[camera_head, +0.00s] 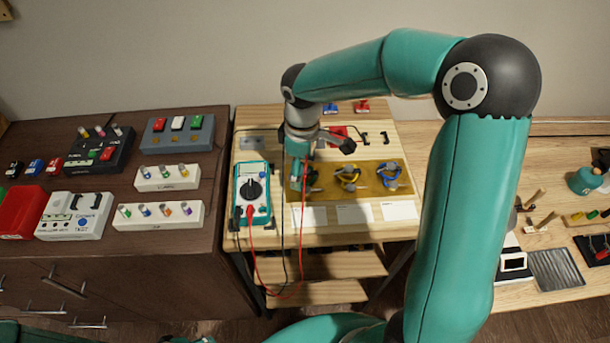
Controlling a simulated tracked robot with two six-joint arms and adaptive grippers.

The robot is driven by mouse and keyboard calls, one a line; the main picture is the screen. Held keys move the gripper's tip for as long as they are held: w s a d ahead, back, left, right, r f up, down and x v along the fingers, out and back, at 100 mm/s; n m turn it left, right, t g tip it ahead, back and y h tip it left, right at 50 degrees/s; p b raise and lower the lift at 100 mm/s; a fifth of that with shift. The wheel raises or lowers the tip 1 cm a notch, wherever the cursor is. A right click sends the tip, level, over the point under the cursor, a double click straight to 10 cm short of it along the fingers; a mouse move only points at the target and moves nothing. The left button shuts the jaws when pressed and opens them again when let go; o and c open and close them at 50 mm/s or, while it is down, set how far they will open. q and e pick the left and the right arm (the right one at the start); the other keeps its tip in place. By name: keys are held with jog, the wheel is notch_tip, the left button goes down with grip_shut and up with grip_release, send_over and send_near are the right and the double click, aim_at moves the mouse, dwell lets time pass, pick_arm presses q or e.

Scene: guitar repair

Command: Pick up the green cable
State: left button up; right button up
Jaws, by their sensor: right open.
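The green cable (312,176) lies coiled at the left end of a mustard-coloured mat (330,196) on the light wooden table. It is partly hidden by my right gripper. A yellow cable (347,175) and a blue cable (390,174) lie to its right on the same mat. My right gripper (300,163) points down over the left end of the mat, at or just above the green cable. It is open; whether it touches the cable cannot be told. My left gripper is out of view.
A teal multimeter (253,192) with hanging red and black leads stands left of the mat; the leads pass close to my gripper. White cards (355,213) lie in front. A dark cabinet (150,245) holding pedals is on the left. My right arm crosses the right side.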

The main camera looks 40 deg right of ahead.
jog(key=shift+f, duration=0.2)
jog(key=c, duration=1)
jog(key=shift+r, duration=0.1)
jog(key=shift+r, duration=0.15)
jog(key=c, duration=0.4)
jog(key=shift+w+r, duration=0.15)
jog(key=shift+r, duration=0.2)
grip_shut()
notch_tip(320, 180, up, 19)
jog(key=p, duration=0.1)
